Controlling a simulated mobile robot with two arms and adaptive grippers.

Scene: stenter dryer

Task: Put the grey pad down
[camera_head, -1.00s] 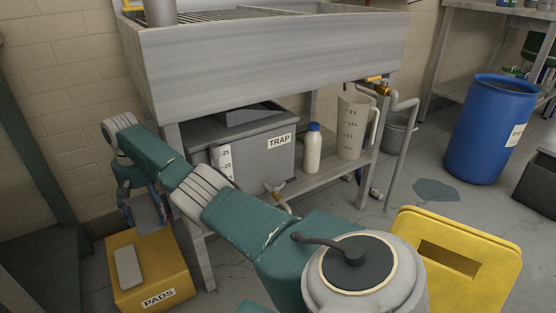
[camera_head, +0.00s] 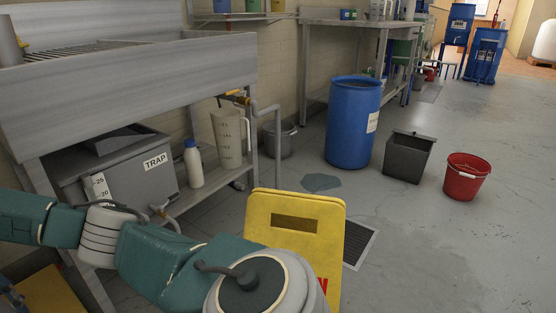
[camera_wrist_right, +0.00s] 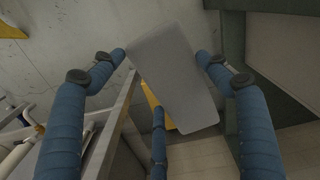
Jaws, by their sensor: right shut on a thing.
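The grey pad (camera_wrist_right: 172,78) is a flat, rounded slab held between the blue fingers of my right gripper (camera_wrist_right: 162,57) in the right wrist view. Part of a yellow box (camera_wrist_right: 150,97) shows behind the pad, which hides most of it. I cannot tell how far apart the pad and box are. In the head view only a corner of the yellow box (camera_head: 52,292) shows at the bottom left. My right arm reaches left across the head view, with its gripper mostly cut off there. My left gripper is not in view.
A metal sink stand (camera_head: 130,75) holds a grey trap box (camera_head: 140,175), a white bottle (camera_head: 194,165) and a measuring jug (camera_head: 229,140). A yellow sign (camera_head: 295,215) stands nearby. A blue drum (camera_head: 352,125), grey bin (camera_head: 408,158) and red bucket (camera_head: 465,178) stand right; floor beyond is open.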

